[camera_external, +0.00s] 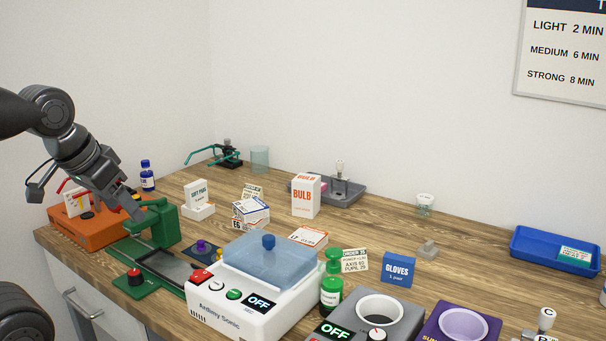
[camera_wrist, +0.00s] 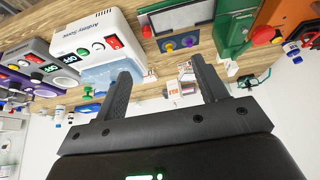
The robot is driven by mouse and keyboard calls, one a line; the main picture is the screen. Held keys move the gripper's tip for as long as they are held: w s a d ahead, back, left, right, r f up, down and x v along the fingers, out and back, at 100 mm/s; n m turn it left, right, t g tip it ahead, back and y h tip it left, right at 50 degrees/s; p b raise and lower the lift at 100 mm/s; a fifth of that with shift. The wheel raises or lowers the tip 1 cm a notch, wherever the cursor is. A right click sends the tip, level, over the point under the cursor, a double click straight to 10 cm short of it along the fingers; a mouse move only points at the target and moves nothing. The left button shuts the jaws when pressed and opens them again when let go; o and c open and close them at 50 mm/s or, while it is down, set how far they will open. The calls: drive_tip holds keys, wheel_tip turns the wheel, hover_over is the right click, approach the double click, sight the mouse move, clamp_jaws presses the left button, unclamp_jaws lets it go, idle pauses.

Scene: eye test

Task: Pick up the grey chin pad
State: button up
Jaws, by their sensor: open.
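I cannot pick out the grey chin pad with certainty. My gripper (camera_external: 136,211) is at the left, above the green device (camera_external: 166,226) and beside the orange box, far from that block. In the wrist view my gripper (camera_wrist: 163,82) has its two dark fingers wide apart with nothing between them. I cannot make out the block in the wrist view.
A white ultrasonic cleaner (camera_external: 222,300) with a blue lid stands at front centre. A green bottle (camera_external: 331,285), gloves box (camera_external: 398,269) and bulb box (camera_external: 306,195) stand on the bench. The orange box (camera_external: 80,232) is at left, a blue tray (camera_external: 555,251) at right.

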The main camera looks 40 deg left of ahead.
drive_tip(key=w+d+r, duration=0.2)
drive_tip(key=w+r, duration=0.1)
drive_tip(key=w, duration=0.5)
drive_tip(key=w+d+r, duration=0.2)
drive_tip(key=w+r, duration=0.1)
drive_tip(key=w, duration=0.4)
hover_over(430, 243)
drive_tip(key=s, duration=0.5)
wheel_tip(430, 243, down, 18)
drive_tip(key=x, duration=1)
drive_tip(key=shift+w, duration=0.3)
drive_tip(key=c, duration=1.1)
